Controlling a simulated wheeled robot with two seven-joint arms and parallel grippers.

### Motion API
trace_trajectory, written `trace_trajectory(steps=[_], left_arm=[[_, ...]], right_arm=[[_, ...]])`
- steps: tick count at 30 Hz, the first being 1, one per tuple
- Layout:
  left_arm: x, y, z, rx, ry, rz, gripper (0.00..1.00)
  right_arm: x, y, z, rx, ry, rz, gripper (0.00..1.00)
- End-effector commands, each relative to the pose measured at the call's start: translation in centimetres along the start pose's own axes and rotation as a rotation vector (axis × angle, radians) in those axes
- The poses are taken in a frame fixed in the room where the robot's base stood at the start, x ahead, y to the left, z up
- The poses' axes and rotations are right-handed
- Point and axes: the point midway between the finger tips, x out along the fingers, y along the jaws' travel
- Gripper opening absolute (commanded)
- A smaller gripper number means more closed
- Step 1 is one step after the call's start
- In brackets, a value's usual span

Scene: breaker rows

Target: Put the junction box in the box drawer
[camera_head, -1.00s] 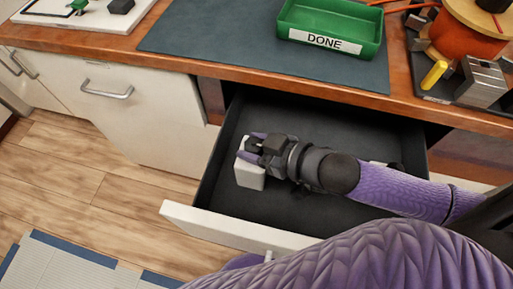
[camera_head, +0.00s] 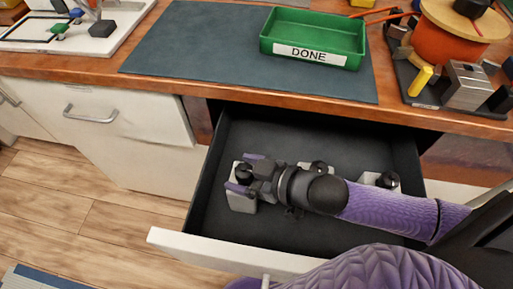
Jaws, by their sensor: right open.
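A pale grey junction box (camera_head: 242,202) with a black round fitting on top stands in the left part of the open box drawer (camera_head: 225,235), on its dark floor. My right gripper (camera_head: 245,174) reaches in from the right, its purple fingertips apart on either side of the black fitting. It is open; whether a finger still touches the box I cannot tell. The gripper and forearm hide part of the drawer. My left gripper is not in view.
Two more pale boxes with black fittings, a middle one (camera_head: 305,165) and a right one (camera_head: 368,178), stand in the drawer behind my forearm. The green DONE tray (camera_head: 315,55) is on the counter mat (camera_head: 190,50). A spool and metal blocks stand at right.

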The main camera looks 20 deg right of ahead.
Motion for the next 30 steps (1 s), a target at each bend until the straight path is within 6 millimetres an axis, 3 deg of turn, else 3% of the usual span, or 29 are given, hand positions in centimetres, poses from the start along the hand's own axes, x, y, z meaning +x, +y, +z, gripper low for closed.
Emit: trace_trajectory(steps=[5,15,21,30], left_arm=[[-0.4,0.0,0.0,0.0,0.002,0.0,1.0],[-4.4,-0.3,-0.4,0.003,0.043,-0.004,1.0],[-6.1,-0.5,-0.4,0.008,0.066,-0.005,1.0],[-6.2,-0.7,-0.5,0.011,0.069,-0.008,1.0]], right_arm=[[-0.5,0.0,-0.4,0.0,-0.002,0.001,0.86],[-8.1,-0.1,-0.8,0.002,-0.004,0.001,0.86],[-11.4,0.0,-0.6,0.002,0.0,0.001,0.86],[-12.1,0.0,-0.3,0.0,0.0,0.001,0.86]])
